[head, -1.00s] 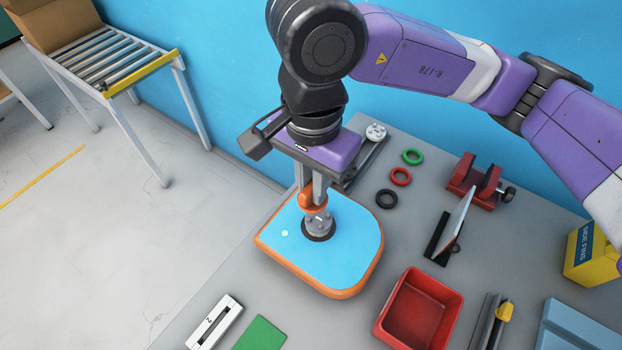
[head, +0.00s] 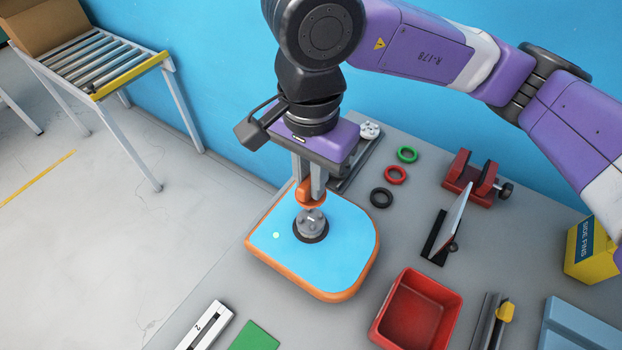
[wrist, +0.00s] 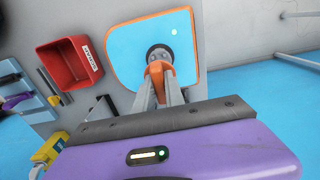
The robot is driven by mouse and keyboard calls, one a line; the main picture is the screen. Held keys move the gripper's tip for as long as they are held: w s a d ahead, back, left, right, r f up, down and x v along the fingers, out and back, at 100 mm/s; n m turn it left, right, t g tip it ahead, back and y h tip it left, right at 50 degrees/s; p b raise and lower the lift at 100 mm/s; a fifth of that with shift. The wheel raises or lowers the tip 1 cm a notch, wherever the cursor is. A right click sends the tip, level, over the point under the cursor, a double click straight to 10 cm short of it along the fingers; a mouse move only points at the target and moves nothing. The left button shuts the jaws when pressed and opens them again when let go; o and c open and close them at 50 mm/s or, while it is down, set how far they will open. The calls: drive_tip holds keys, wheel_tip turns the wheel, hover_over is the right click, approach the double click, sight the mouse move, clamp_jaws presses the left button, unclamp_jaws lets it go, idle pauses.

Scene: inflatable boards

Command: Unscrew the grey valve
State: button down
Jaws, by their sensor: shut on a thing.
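The grey valve (head: 311,222) stands in a dark ring in the blue, orange-edged inflatable board (head: 345,245). It also shows in the wrist view (wrist: 158,51), partly covered. My gripper (head: 310,188) points down just above and behind the valve. Its fingers are shut on an orange cap-like piece (head: 309,197), which also shows between the fingertips in the wrist view (wrist: 160,70). The piece overlaps the valve's edge in the wrist view; I cannot tell whether they touch.
The board lies at the left of the grey table. To its right are black (head: 381,198), red (head: 396,175) and green (head: 407,155) rings, a red vise (head: 470,182), a tilted plate (head: 452,222) and a red bin (head: 416,310). A blue wall is behind.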

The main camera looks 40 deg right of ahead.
drive_tip(key=b, duration=0.6)
hover_over(311, 219)
drive_tip(key=shift+f, duration=2.55)
drive_tip(key=shift+b, duration=1.45)
drive_tip(key=shift+f+b, duration=1.1)
drive_tip(key=shift+b, duration=0.3)
drive_tip(key=c, duration=1.3)
unclamp_jaws()
drive_tip(key=shift+c, duration=0.2)
drive_tip(key=shift+r, duration=0.1)
drive_tip(key=shift+r, duration=3.9)
